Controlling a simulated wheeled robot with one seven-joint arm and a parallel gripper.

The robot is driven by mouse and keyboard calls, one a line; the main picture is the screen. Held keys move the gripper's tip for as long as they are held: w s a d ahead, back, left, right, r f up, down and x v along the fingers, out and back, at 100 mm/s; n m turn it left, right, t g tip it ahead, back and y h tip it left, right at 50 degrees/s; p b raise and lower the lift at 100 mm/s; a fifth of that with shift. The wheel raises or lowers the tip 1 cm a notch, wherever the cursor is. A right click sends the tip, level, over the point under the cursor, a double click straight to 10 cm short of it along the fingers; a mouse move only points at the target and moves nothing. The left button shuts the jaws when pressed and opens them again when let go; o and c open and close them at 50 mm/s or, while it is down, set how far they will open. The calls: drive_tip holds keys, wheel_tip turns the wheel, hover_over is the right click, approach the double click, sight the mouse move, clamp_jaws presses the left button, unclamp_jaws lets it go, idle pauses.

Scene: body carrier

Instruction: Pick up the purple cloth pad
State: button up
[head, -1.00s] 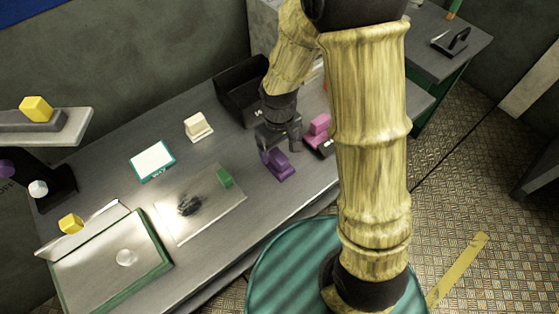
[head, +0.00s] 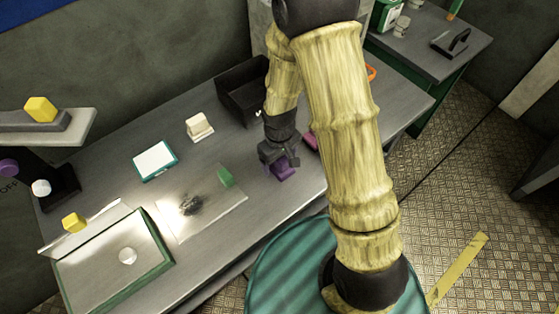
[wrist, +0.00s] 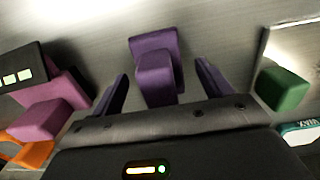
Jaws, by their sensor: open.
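The purple cloth pad (head: 284,173) lies on the grey workbench and is partly hidden by my gripper (head: 280,160) in the head view. In the wrist view the purple pad (wrist: 156,68) is a wide block with a smaller raised grip, and it sits ahead of and between the fingers. My gripper (wrist: 160,92) is open, with one finger on each side of the pad's near part. I cannot tell whether either finger touches it.
A pink pad (wrist: 62,105) lies left of the fingers in the wrist view, near a dark box and an orange thing (wrist: 28,152). A green block (head: 226,177) sits on a stained plate (head: 212,212). A cream pad (head: 199,127) and a black bin (head: 238,97) stand behind.

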drive_tip(key=shift+f, duration=0.15)
idle(0.4)
drive_tip(key=c, duration=1.1)
wheel_tip(320, 180, up, 10)
drive_tip(key=shift+r, duration=0.1)
